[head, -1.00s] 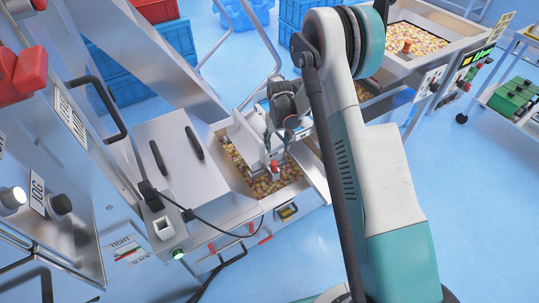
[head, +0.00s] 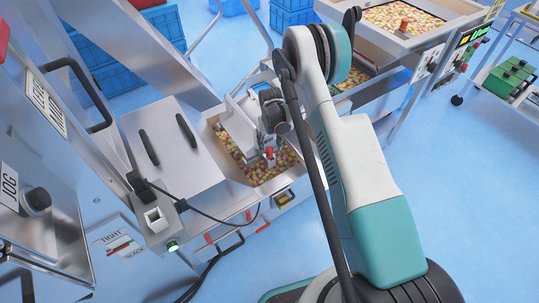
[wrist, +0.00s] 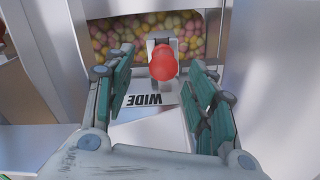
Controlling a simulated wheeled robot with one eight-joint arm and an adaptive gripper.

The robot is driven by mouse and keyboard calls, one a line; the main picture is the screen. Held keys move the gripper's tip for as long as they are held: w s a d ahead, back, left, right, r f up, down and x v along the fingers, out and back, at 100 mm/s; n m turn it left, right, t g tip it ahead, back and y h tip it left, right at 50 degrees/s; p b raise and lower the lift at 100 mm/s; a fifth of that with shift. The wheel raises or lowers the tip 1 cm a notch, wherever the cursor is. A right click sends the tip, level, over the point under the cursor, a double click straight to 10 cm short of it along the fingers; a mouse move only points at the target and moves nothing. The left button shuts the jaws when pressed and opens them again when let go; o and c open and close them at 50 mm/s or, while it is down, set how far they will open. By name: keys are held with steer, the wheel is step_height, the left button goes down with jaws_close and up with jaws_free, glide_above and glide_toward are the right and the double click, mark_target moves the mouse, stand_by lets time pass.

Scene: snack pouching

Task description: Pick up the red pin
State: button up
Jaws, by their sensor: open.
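The red pin (wrist: 163,62) has a rounded red head and sits upright in a grey metal bracket (wrist: 161,42) by a plate marked "WIDE" (wrist: 145,99). It also shows in the head view, small and red (head: 269,152), at the snack hopper's front. My gripper (wrist: 160,72) is open, with one teal-padded finger on each side of the pin in the wrist view. The fingers look apart from the pin, though the depth between them is hard to judge. In the head view my wrist partly hides the area just behind the pin.
The hopper (head: 222,165) holds multicoloured snacks behind the pin, with metal walls close on both sides. A second snack bin (head: 455,30) is at the upper right. Blue floor is open at right.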

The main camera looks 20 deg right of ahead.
mark_target(270, 149)
steer(key=f+b, duration=0.1)
steer(key=f, duration=0.1)
steer(key=f+b, duration=0.1)
steer(key=f, duration=0.2)
steer(key=shift+s+a, duration=0.1)
steer(key=shift+a, duration=0.1)
steer(key=shift+r, duration=0.15)
steer(key=c, duration=1.2)
steer(key=shift+r, duration=0.1)
